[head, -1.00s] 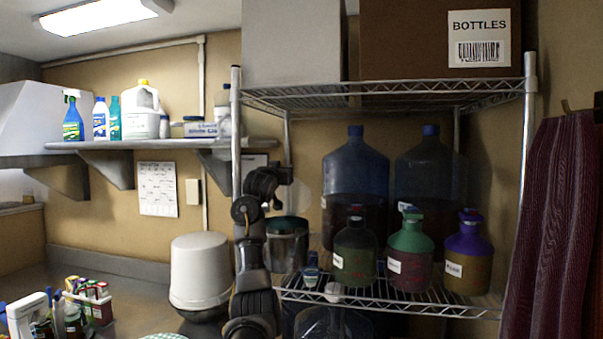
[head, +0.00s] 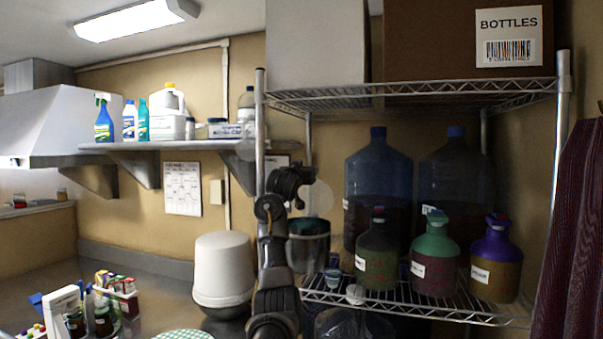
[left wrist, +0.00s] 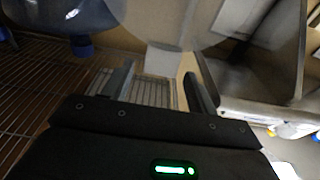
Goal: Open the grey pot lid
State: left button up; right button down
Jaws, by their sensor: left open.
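A dark grey pot (head: 309,248) with a teal-tinted upper part stands at the left end of the wire shelf, partly behind my left arm. A pale round disc (head: 319,200) shows upright above and behind it; it looks like the raised lid, but I cannot be sure. My right gripper is not in view.
Bottles with green (head: 436,250) and purple (head: 496,262) tops stand right of the pot, with large blue jugs (head: 378,190) behind. A shelf post (head: 260,140) is close to my left arm. A white covered container (head: 223,268) stands on the counter to the left.

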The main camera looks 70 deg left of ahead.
pick_arm(q)
jog(key=b+v, duration=0.6)
jog(key=v, duration=0.5)
jog(key=shift+r, duration=0.1)
dwell(0.4)
